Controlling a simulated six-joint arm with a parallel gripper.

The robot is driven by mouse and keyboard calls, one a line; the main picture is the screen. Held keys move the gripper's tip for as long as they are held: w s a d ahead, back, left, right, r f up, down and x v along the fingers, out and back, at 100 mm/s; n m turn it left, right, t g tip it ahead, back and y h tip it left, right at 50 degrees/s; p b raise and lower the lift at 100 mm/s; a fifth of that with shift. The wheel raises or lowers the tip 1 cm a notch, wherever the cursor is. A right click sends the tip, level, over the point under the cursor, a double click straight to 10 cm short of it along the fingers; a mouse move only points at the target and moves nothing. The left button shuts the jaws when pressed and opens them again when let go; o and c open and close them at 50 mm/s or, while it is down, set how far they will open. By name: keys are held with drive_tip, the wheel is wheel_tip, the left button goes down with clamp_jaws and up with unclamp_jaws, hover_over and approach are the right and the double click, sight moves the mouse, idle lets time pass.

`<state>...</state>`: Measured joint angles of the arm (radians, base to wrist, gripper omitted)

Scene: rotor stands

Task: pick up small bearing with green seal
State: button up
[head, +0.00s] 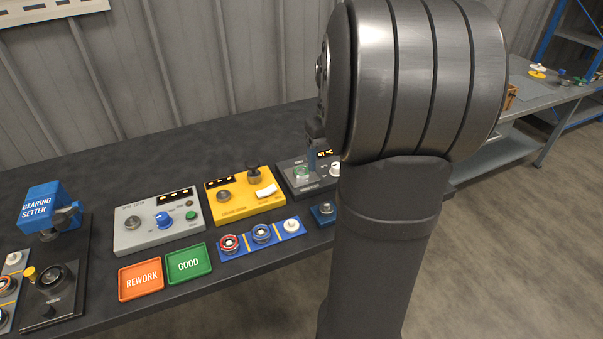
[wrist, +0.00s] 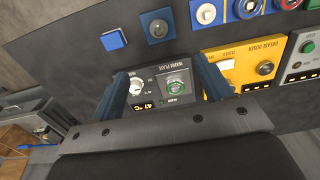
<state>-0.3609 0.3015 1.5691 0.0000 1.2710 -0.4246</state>
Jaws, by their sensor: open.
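A small bearing with a green seal (wrist: 177,88) lies on the dark warm plate device (wrist: 160,105), beside its white knob. In the head view the green-sealed bearing (head: 302,173) shows on the warm plate (head: 300,188), partly behind my gripper. My gripper (wrist: 163,78) is open, with its two blue fingers on either side of the warm plate in the wrist view. The bearing shows between them, nearer the right finger, and nothing is held. In the head view my gripper (head: 315,150) is over the plate, largely hidden by my arm.
A yellow grease doser (head: 240,196) and a grey tester (head: 158,222) stand left of the plate. A blue tray (head: 235,252) with bearings, a green GOOD tray (head: 188,264) and an orange REWORK tray (head: 141,281) lie in front. A blue bearing setter (head: 42,207) stands far left.

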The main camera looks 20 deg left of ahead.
wheel_tip(320, 180, up, 2)
drive_tip(key=m, duration=2.4)
hover_over(302, 166)
drive_tip(key=s+d, duration=0.1)
drive_tip(key=s, duration=0.1)
drive_tip(key=shift+m, duration=0.4)
wheel_tip(302, 166, down, 12)
drive_tip(key=shift+r, duration=0.15)
drive_tip(key=shift+a+f, duration=0.1)
drive_tip(key=shift+f, duration=2.6)
